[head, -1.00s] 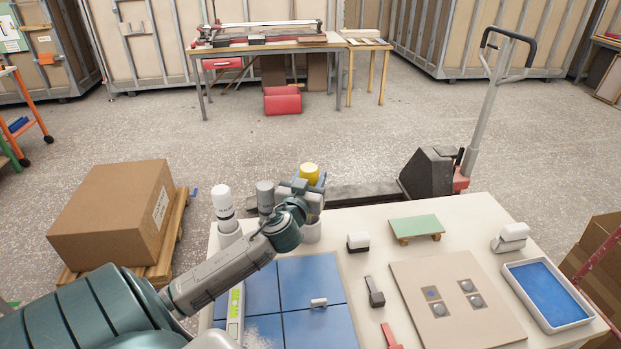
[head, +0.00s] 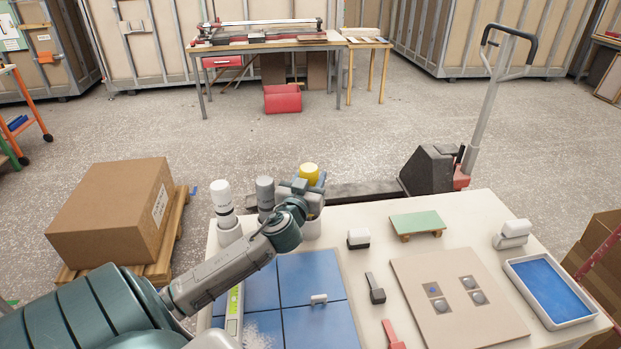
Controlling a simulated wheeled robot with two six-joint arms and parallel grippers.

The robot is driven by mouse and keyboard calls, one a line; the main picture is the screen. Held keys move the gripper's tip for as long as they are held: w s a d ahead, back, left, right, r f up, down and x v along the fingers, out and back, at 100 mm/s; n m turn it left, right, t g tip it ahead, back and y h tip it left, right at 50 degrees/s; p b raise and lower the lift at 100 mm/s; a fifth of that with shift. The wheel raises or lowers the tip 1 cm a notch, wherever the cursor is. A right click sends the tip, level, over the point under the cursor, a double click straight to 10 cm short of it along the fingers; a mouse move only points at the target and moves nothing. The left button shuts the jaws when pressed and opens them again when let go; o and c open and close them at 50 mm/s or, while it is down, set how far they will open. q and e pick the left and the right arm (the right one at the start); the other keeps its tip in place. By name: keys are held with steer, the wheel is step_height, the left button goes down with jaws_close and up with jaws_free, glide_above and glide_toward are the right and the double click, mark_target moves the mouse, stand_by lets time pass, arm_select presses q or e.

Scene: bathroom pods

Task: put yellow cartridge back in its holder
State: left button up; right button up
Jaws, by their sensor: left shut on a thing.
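The yellow cartridge (head: 309,171) is at the back edge of the white table, its yellow top showing above my left gripper (head: 308,186). My left gripper is shut on it. A pale holder (head: 312,229) shows just below the gripper. The gripper hides the cartridge's lower part, so I cannot tell how far it sits in the holder. To the left, a white cartridge (head: 222,197) stands upright in its holder (head: 229,232), and a grey cartridge (head: 265,193) stands between them. My right gripper is not in view.
Blue tiles (head: 316,328) lie on the table (head: 365,264) in front of the holders. To the right are a white-and-black block (head: 358,239), a green-topped board (head: 417,224), a beige panel (head: 455,325) and a blue-filled tray (head: 548,290). A cardboard box (head: 112,212) stands left of the table.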

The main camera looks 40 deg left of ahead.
arm_select(q)
steer(key=shift+f+b, duration=1.2)
steer(key=shift+f, duration=0.1)
stand_by(0.4)
steer(key=o, duration=1.6)
steer(key=shift+r, duration=0.1)
